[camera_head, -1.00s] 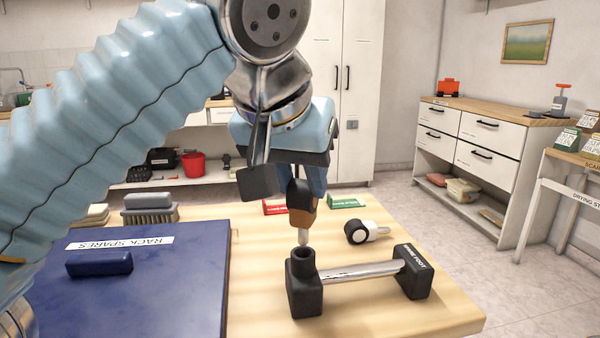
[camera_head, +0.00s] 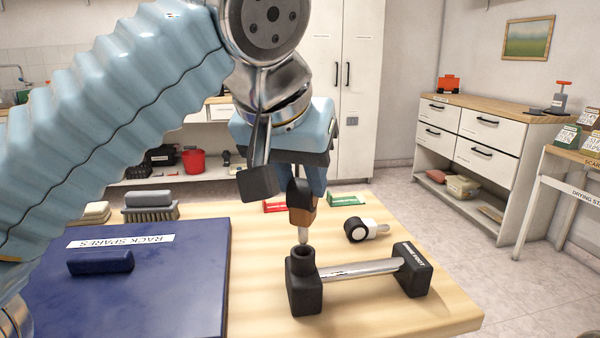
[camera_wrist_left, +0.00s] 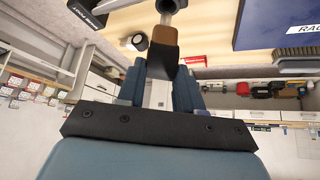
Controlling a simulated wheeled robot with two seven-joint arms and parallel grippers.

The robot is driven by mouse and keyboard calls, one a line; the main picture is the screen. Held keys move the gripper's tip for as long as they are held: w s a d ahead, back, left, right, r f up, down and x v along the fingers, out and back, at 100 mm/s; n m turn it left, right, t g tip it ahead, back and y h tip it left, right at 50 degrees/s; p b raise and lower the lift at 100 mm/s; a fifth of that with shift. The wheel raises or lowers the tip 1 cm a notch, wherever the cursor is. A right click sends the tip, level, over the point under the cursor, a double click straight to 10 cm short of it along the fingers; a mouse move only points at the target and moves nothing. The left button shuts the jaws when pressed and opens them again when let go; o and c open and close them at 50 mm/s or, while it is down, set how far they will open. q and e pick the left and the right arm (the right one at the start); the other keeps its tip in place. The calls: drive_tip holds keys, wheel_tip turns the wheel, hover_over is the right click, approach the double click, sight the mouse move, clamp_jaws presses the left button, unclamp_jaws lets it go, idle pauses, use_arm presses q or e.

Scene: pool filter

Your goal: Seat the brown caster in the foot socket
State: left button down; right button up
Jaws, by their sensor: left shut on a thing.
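The brown caster (camera_head: 301,215) hangs upright with its pale stem pointing down. My left gripper (camera_head: 305,190) is shut on it from above. In the head view the stem tip is at the mouth of the black foot socket (camera_head: 304,280); I cannot tell how far it enters. The caster (camera_wrist_left: 163,40) also shows between the fingers in the left wrist view, with the stem towards the socket at the top edge. A second caster, black and white (camera_head: 358,230), lies on its side on the table behind the foot's chrome bar (camera_head: 360,270). My right gripper is not in view.
A blue RACK SPARES mat (camera_head: 190,270) with a dark blue block (camera_head: 100,262) covers the table's left. The wooden table is clear at front right.

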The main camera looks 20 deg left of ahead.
sight(298, 200)
use_arm(q)
drive_tip(key=shift+f+b, duration=1.65)
drive_tip(key=shift+f, duration=0.45)
drive_tip(key=c, duration=0.7)
unclamp_jaws()
drive_tip(key=shift+o, duration=0.2)
drive_tip(key=shift+r, duration=0.1)
drive_tip(key=p+v, duration=0.4)
drive_tip(key=v, duration=0.1)
